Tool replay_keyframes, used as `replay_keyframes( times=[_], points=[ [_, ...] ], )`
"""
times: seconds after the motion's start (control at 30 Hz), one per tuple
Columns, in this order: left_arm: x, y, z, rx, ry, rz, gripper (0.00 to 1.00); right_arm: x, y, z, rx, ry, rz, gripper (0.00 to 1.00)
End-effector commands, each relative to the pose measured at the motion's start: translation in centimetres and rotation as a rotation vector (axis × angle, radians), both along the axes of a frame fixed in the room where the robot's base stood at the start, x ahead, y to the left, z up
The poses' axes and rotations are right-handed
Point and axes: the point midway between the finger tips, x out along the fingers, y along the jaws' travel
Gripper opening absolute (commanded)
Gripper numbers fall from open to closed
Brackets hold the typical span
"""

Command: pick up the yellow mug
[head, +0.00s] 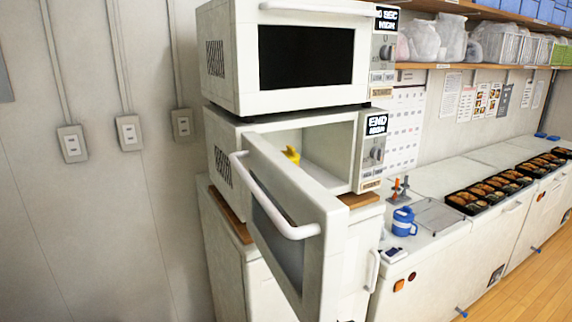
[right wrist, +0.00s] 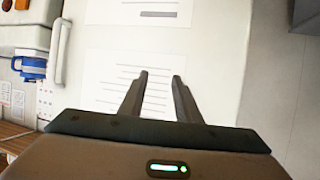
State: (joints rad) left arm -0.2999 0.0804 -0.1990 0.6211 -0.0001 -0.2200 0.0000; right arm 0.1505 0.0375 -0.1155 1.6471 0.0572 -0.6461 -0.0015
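A small yellow object, likely the yellow mug (head: 291,154), sits inside the lower microwave (head: 228,130). Only its upper part shows above the open door (head: 330,240); the rest is hidden. My right gripper (right wrist: 161,76) shows in the right wrist view with its two fingers apart and nothing between them. It is over a white surface with printed sheets, and the yellow object is not in that view. My left gripper is in neither view.
The microwave door, with its curved white handle (head: 252,198), swings out in front of the opening. A second microwave (head: 240,60) is stacked on top. A blue jug (head: 404,222) stands on the white counter at right, and several black bento trays (head: 463,205) lie beyond it.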

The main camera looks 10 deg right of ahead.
Motion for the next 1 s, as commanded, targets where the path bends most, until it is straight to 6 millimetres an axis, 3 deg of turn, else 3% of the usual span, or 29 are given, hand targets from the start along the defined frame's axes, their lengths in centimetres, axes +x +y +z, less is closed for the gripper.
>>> replay_keyframes(
  times=[0.03,0.1,0.2,0.3,0.4,0.57,1.0],
  points=[
    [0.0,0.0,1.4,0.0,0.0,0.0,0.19,1.4,0.1,6.5,0.011,-0.072,-0.001,0.3],
    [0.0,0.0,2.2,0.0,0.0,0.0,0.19,2.3,0.1,13.2,0.023,-0.151,-0.001,0.3],
    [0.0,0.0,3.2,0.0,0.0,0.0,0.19,2.7,0.1,21.7,0.038,-0.254,0.001,0.3],
    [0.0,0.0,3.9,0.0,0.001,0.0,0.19,2.4,0.1,28.1,0.049,-0.334,0.003,0.3],
    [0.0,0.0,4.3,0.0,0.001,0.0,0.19,1.8,0.0,32.2,0.056,-0.386,0.005,0.3],
    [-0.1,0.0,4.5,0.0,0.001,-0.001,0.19,1.4,0.0,34.7,0.061,-0.42,0.006,0.3],
    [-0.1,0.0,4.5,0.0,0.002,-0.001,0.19,1.3,0.0,34.7,0.06,-0.421,0.005,0.3]
  ],
)
